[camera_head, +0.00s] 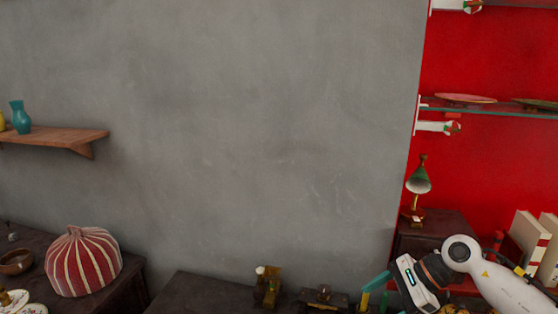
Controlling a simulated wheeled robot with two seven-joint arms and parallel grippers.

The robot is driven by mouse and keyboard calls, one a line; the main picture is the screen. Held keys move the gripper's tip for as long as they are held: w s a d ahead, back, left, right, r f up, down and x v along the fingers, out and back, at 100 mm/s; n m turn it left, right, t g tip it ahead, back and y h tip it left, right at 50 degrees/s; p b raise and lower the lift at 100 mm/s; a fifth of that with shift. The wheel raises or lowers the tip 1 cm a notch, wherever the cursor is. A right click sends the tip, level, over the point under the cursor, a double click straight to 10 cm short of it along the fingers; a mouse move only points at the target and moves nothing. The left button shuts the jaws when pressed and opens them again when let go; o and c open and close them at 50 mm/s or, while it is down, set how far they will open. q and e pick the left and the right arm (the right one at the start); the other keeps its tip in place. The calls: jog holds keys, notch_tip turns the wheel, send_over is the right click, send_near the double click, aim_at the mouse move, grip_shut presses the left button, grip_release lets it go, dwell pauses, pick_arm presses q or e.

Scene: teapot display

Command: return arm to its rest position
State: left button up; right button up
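My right arm comes in from the lower right corner, white with a dark wrist. Its gripper (378,285) hangs over the back of the dark table at the bottom, with a teal finger pointing left. Other small teal and yellow pieces show just below that finger, and I cannot tell which belong to the gripper. Nothing is clearly seen held in it. My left arm and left gripper are not in this view.
A green lamp (418,182) stands on a dark cabinet (432,227) behind my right arm, with white books (530,238) to its right. Small brass items (267,287) stand on the dark table (205,292). A striped dome (83,262) sits at left. The grey wall's front is clear.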

jog(key=s+a+r+m+t+y, duration=0.1)
jog(key=a+r+m+t+y, duration=0.25)
jog(key=a+m, duration=0.3)
jog(key=a+r+m+t+y, duration=0.3)
jog(key=a+m+t+y, duration=0.15)
jog(key=a, duration=0.25)
jog(key=s+d+f+m+t+h, duration=0.3)
jog(key=d+f+m+h, duration=0.5)
jog(key=m, duration=0.9)
jog(key=s+d+f+m+t+h, duration=0.2)
jog(key=s+d+f+m+h, duration=0.5)
jog(key=m, duration=1)
jog(key=s+a+f+m+g+h, duration=0.1)
jog(key=s+f+m+g, duration=0.35)
jog(key=s, duration=0.45)
jog(key=s+a+f+m+g+h, duration=0.1)
jog(key=s+f+m+g, duration=0.4)
jog(key=s, duration=0.4)
notch_tip(320, 180, down, 27)
jog(key=s+n+g, duration=0.1)
jog(key=n+g, duration=0.1)
jog(key=g, duration=0.1)
jog(key=s+d+f, duration=0.3)
jog(key=s+f, duration=1.1)
jog(key=s, duration=0.2)
jog(key=shift+f+g, duration=0.3)
jog(key=shift+g, duration=0.05)
